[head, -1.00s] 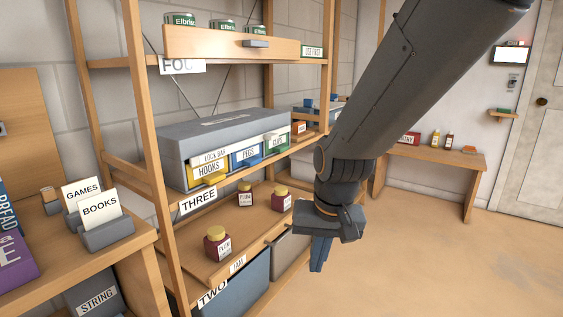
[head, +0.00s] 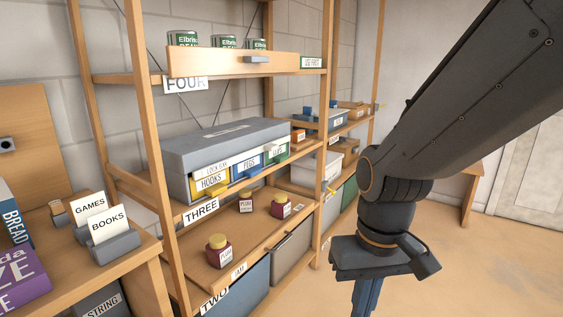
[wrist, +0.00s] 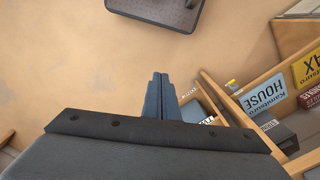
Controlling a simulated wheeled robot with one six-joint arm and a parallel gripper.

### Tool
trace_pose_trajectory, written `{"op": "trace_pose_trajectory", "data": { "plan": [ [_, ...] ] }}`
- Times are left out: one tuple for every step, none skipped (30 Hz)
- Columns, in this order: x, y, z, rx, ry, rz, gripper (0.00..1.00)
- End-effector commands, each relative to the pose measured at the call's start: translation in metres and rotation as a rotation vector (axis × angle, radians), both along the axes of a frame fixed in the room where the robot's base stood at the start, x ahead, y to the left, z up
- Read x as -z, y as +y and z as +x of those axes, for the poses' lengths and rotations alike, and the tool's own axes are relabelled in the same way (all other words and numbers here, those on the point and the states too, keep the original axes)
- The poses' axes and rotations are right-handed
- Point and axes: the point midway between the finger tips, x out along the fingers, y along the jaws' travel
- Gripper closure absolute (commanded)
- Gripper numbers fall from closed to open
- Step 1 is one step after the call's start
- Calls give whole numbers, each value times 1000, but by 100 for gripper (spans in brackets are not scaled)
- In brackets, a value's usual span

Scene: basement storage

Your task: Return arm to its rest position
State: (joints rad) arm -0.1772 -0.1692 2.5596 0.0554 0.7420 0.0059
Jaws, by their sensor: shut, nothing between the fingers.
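My gripper (head: 367,297) hangs down at the right of the shelf rack in the head view, in front of the open floor, with its fingertips cut off by the lower edge. In the wrist view my gripper (wrist: 159,78) shows its two blue-grey fingers side by side, shut and empty. It is apart from the shelves and touches nothing that I can see.
The wooden rack (head: 152,130) stands left of my arm, with jam jars (head: 219,251), a grey lock box (head: 215,150) and a drawer front (head: 240,61) of cans above. Books (head: 20,275) and label holders (head: 112,245) sit at left. Floor (head: 480,260) at right is clear.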

Motion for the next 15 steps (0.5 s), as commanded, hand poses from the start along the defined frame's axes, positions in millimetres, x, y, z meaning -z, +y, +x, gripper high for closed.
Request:
{"op": "trace_pose_trajectory", "data": {
  "plan": [
    [-8,-4,-2,12,4,-3,100],
    [-11,-7,-2,19,4,-4,100],
    [-14,-10,-1,28,3,-7,100],
    [-18,-13,-2,36,4,-9,100],
    [-21,-16,-2,44,5,-11,100],
    [-26,-21,-2,56,5,-14,100],
    [-30,-25,-2,65,6,-17,100],
    [-33,-29,-3,74,7,-20,100],
    [-37,-34,-3,87,6,-22,100],
    [-40,-37,-4,94,7,-24,100],
    [-42,-40,-4,102,8,-25,100],
    [-45,-44,-4,111,7,-27,100],
    [-46,-46,-4,117,8,-28,100],
    [-47,-48,-5,122,8,-30,100],
    [-49,-51,-5,128,7,-31,100]
  ]
}}
